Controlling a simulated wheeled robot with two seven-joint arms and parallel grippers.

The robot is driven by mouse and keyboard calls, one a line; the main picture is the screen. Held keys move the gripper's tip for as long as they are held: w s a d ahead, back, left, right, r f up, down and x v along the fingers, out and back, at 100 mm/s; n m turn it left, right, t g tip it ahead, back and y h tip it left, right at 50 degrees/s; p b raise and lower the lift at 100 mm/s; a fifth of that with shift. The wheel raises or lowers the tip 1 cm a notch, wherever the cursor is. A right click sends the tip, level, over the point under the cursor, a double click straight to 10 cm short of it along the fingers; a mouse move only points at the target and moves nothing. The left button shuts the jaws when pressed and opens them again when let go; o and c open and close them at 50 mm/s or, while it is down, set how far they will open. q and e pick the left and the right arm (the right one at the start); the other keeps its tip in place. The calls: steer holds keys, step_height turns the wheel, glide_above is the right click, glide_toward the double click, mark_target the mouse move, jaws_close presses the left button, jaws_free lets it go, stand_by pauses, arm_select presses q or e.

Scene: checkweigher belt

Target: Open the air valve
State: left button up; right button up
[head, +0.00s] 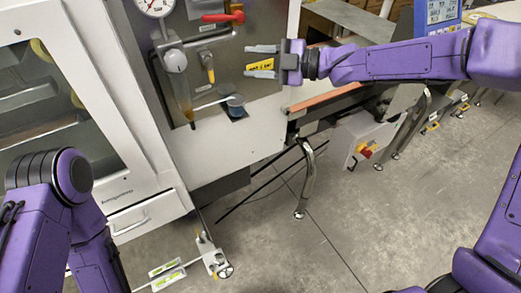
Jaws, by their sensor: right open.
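A steel air panel (245,88) is on the front of the white machine. On it are a lever with a red handle (222,17), lying level, and a lever with a yellow handle (210,70), hanging down. I cannot tell for sure which of them is the air valve. A round gauge (155,5) is cut by the top edge. My right gripper (250,61) is open and empty in front of the panel, right of the yellow handle and below the red one, apart from both. My left gripper is out of view.
A cabinet door with a window (50,100) is at left. A conveyor frame (325,97) and a box with a red knob (362,137) are at right. The floor in front is mostly clear.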

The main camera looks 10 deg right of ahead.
steer(key=s+f+m+t+h+b, duration=0.1)
steer(key=s+f+m+h, duration=0.1)
steer(key=f+m, duration=0.5)
steer(key=s+f+m+t+h+b, duration=0.1)
steer(key=f+m, duration=0.6)
steer(key=f, duration=1.1)
steer(key=shift+s+d+f+m+t+h+b, duration=0.25)
steer(key=shift+s+t+h+b, duration=0.2)
steer(key=shift+b, duration=0.35)
